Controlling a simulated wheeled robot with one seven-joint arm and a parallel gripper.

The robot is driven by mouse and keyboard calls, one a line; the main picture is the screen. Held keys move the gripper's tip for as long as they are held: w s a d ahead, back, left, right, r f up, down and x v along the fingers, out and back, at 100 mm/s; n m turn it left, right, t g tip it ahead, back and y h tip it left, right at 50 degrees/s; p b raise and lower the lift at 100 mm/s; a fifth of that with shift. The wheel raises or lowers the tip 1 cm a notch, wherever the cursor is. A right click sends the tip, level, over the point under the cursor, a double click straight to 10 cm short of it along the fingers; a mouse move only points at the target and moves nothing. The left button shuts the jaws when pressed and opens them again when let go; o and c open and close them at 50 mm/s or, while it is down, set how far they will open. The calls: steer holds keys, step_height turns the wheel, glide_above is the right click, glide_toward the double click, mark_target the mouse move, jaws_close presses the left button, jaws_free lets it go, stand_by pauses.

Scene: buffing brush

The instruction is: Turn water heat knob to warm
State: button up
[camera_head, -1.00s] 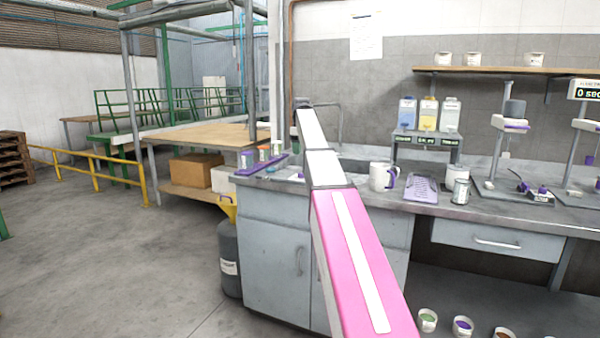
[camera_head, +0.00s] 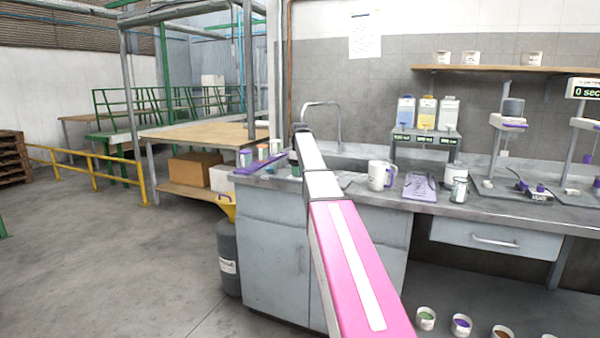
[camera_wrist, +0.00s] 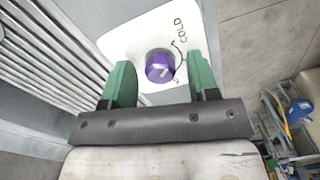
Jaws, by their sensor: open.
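The round purple knob (camera_wrist: 160,69) sits on a white plate (camera_wrist: 127,42) in the wrist view, with a light mark on its face. The word COLD and a curved black line are printed beside it, up and to the right. My gripper (camera_wrist: 158,62) is open, with one green finger on each side of the knob. In the head view I cannot make out the knob, and my arm reaches toward the sink end of the counter.
A metal faucet (camera_head: 337,120) stands behind my arm. A white mug (camera_head: 378,175), a purple tray (camera_head: 419,186) and a dispenser rack (camera_head: 425,137) are on the counter to the right. Grey ribbed metal (camera_wrist: 52,60) lies left of the plate in the wrist view.

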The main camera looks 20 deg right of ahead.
steer(key=c, duration=0.9)
steer(key=shift+m, duration=0.3)
steer(key=m, duration=0.5)
steer(key=shift+m, duration=0.3)
steer(key=m, duration=0.5)
steer(key=shift+m, duration=0.4)
steer(key=o, duration=0.9)
